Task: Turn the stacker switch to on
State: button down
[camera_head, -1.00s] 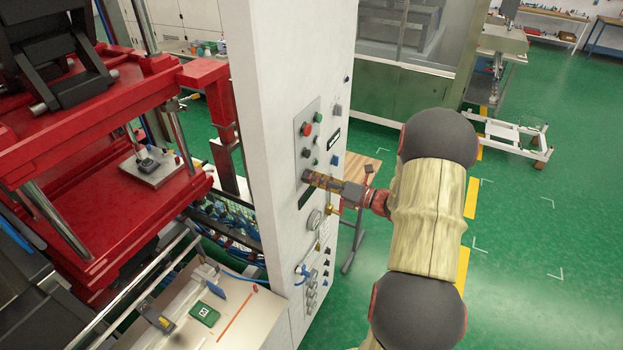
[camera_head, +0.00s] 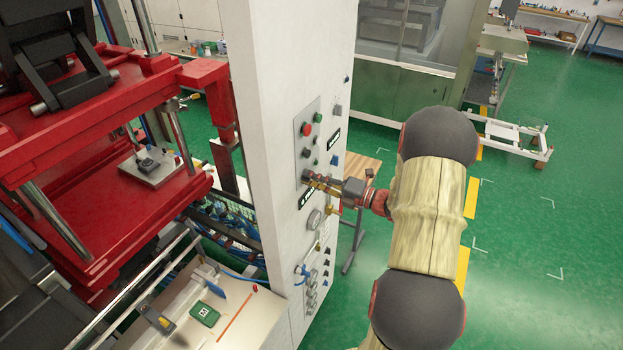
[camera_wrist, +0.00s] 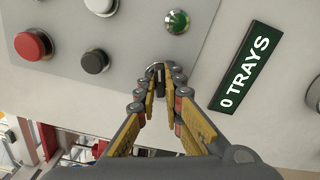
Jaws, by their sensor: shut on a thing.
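My gripper (camera_head: 318,181) is at the lower part of the grey control plate (camera_head: 309,129) on the white cabinet. In the wrist view, my gripper (camera_wrist: 158,88) has its fingertips shut on a small switch knob (camera_wrist: 157,70) at the plate's edge. The fingers hide most of the knob, so its setting is hard to read. I take this knob for the stacker switch; its own label is not readable.
A red button (camera_wrist: 33,45), a black button (camera_wrist: 95,61) and a green button (camera_wrist: 177,21) sit close by. A dark "0 TRAYS" display (camera_wrist: 245,68) is right of the fingers. A gauge (camera_head: 315,218) sits below. Red press (camera_head: 110,150) stands left.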

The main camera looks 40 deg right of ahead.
jog(key=shift+m, duration=1.4)
jog(key=c, duration=1.9)
grip_release()
jog(key=shift+o, duration=0.3)
jog(key=v, duration=1.2)
jog(key=shift+f, duration=0.1)
